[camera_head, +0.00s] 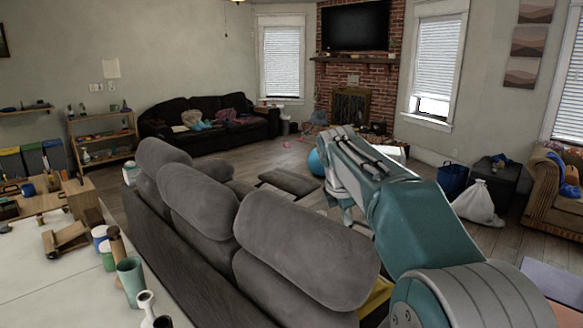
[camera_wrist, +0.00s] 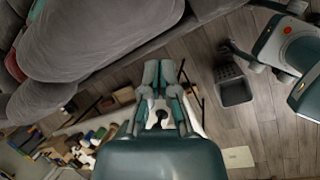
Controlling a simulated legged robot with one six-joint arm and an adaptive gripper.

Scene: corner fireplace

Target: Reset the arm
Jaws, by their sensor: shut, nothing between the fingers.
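My gripper (camera_wrist: 160,66) shows in the wrist view with its two teal fingers close together, shut and empty. It points down over the floor and clutter beside a grey sofa. In the head view my teal arm reaches up from the lower right and bends down near the middle, in front of the sofa's right end. The fingertips cannot be made out there.
The grey sofa (camera_head: 203,203) fills the middle, with a cluttered white table (camera_head: 50,285) at left. A dark couch (camera_head: 208,122), a brick fireplace (camera_head: 400,50) and a white bag (camera_head: 476,204) stand farther off. A dark basket (camera_wrist: 233,88) is on the wooden floor.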

